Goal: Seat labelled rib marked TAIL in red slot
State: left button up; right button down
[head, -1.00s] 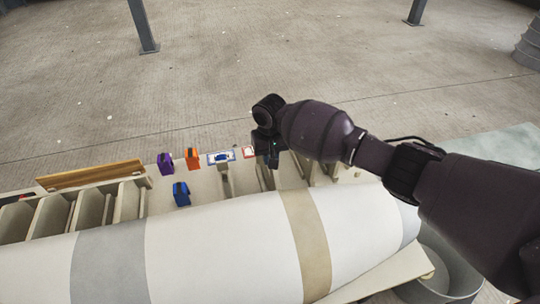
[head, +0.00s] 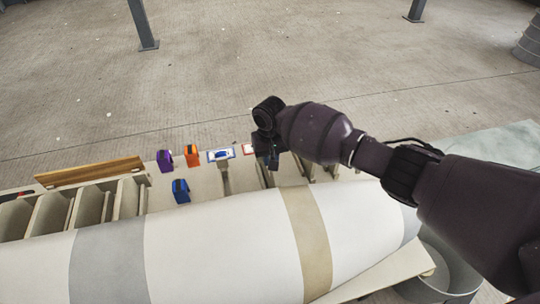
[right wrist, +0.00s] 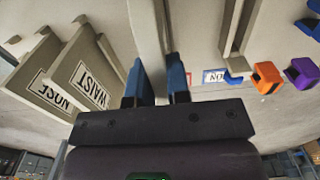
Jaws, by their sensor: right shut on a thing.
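My right gripper (head: 268,160) is over the long cream mould bed at the row of slots, fingers pointing down. In the right wrist view its two blue fingertips (right wrist: 158,82) are shut on a beige rib (right wrist: 150,35), seen nearly edge-on. No label shows on this rib, so I cannot read whether it is TAIL. A red-edged card (head: 247,149), partly hidden by the gripper, lies just left of it; a sliver also shows in the wrist view (right wrist: 188,78). Whether the rib is in a slot cannot be told. My left gripper is out of view.
Ribs marked WAIST (right wrist: 91,85) and NOSE (right wrist: 52,92) stand close to the gripper. A blue-edged card (head: 221,155), orange clamp (head: 192,156), purple clamp (head: 165,160) and blue clamp (head: 181,191) are to the left. A pale rounded mould (head: 220,250) lies in front.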

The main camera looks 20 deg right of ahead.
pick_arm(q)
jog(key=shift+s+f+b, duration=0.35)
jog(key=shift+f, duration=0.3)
pick_arm(e)
jog(key=shift+f, duration=1.6)
jog(key=c, duration=1)
grip_release()
notch_tip(320, 180, up, 10)
jog(key=p, duration=0.3)
jog(key=shift+r+p, duration=0.3)
jog(key=shift+r, duration=0.15)
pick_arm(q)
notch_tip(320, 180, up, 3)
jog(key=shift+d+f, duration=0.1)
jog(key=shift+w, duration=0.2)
